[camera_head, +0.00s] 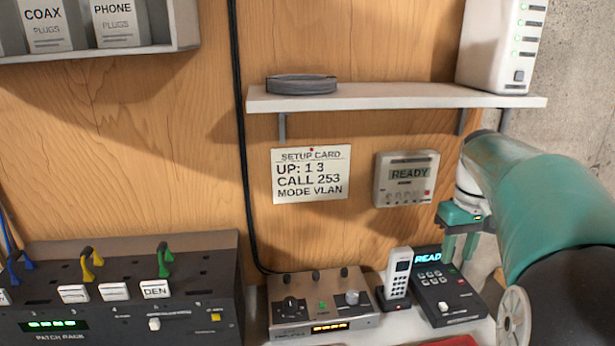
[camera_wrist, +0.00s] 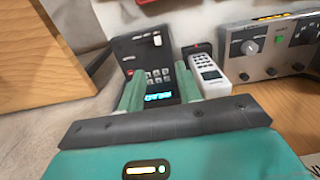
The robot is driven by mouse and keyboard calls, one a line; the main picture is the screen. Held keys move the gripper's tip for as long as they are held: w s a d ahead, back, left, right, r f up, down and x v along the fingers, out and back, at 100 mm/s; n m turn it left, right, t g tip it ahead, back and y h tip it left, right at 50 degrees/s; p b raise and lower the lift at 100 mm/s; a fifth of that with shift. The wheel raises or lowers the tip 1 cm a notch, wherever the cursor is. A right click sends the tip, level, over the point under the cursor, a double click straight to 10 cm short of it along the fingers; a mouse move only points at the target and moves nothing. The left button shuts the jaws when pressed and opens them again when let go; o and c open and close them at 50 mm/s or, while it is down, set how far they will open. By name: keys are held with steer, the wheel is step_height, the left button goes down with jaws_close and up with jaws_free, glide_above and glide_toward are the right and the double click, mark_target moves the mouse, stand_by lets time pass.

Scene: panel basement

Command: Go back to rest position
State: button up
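My gripper (camera_head: 460,246) is green and hangs at the right in the head view, with its two fingers pointing down. In the wrist view my gripper (camera_wrist: 160,88) shows its fingers apart, with nothing held between them. Beyond the fingers is a black desk unit (camera_wrist: 152,62) with a keypad and a lit blue display; in the head view this unit (camera_head: 447,300) reads "READ", the rest cut off or hidden. A white cordless handset (camera_head: 398,272) stands upright beside it, and it also shows in the wrist view (camera_wrist: 206,72).
A grey tuner-like box (camera_head: 325,308) and a black patch panel (camera_head: 120,305) stand left of the handset. A white shelf (camera_head: 400,97) with a white router (camera_head: 500,45) is above. A setup card (camera_head: 311,174) and a "READY" wall box (camera_head: 405,180) hang below it.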

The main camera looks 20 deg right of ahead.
steer(key=s+a+t+h, duration=0.1)
steer(key=s+a+t, duration=0.2)
steer(key=a, duration=1.4)
steer(key=s+a+f+n+t+y, duration=0.1)
steer(key=s+a+f, duration=0.3)
steer(key=s+a, duration=0.4)
steer(key=a+t, duration=0.1)
steer(key=a, duration=0.1)
steer(key=shift+a+f+t, duration=0.3)
steer(key=shift+f, duration=0.05)
steer(key=shift+d, duration=0.1)
